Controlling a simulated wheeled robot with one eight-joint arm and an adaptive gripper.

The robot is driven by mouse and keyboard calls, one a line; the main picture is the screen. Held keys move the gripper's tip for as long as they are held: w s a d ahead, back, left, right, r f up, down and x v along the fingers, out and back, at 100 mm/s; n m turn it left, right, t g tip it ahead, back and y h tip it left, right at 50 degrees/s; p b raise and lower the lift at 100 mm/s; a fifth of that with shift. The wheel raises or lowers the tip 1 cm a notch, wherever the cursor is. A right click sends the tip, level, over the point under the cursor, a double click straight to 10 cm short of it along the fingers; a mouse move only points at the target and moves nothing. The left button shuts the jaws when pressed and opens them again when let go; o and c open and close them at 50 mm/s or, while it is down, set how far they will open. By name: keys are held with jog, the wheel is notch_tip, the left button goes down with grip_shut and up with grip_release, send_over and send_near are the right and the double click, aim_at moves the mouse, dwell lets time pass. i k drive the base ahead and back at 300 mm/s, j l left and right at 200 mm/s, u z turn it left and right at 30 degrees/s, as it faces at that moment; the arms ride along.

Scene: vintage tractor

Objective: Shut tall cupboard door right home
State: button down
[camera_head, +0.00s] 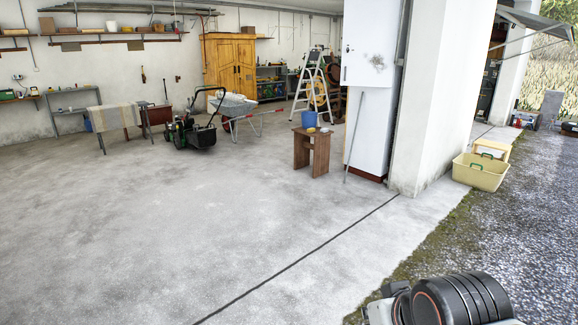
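A tall white cupboard (366,125) stands at the right, against the white pillar. Its upper door (371,38) has a small dark handle or lock near the left edge and a grey smudge. The upper front sits slightly out from the lower front, and I cannot tell whether a door is ajar. A yellow wooden cupboard (230,62) stands at the far back wall; its two doors look shut. Part of my arm, with a black ribbed joint, shows at the bottom right, well short of both cupboards. My gripper is not in view.
A stepladder (312,80), wheelbarrow (233,104) and mower stand behind. Yellow crates (481,171) sit right of the pillar. The concrete floor in front is clear.

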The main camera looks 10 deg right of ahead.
aim_at(370, 27)
jog(key=i+z, duration=0.45)
jog(key=i, duration=4.95)
